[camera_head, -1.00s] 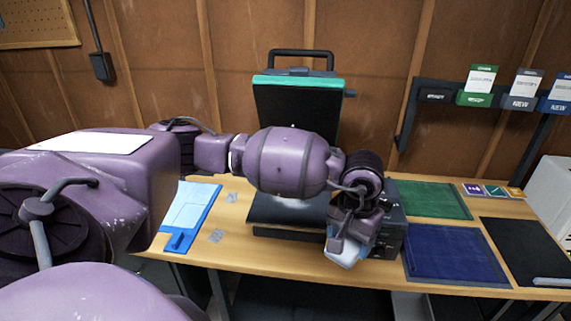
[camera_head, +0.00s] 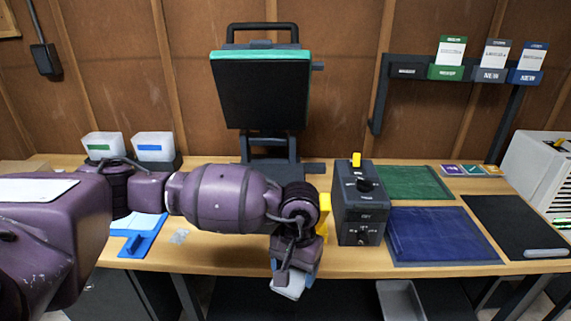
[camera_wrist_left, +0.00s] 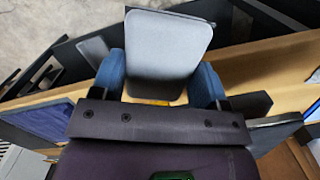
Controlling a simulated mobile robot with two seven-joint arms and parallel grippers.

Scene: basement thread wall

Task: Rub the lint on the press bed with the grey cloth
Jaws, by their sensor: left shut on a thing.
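My left gripper (camera_head: 296,268) hangs in front of the table's front edge. It is shut on the grey cloth (camera_head: 289,287), which looks like a pale, rounded flat pad. In the left wrist view the cloth (camera_wrist_left: 165,45) sits between the blue fingers of the left gripper (camera_wrist_left: 160,80). The heat press stands open behind the arm, its black upper plate (camera_head: 262,95) with a teal edge tilted up. The press bed is hidden behind my left arm, so I cannot see the lint on it. My right gripper is not in view.
A dark control box (camera_head: 360,205) stands right of the gripper. Green (camera_head: 405,183), blue (camera_head: 440,235) and black mats lie farther right. A grey tray (camera_head: 400,300) is below the table.

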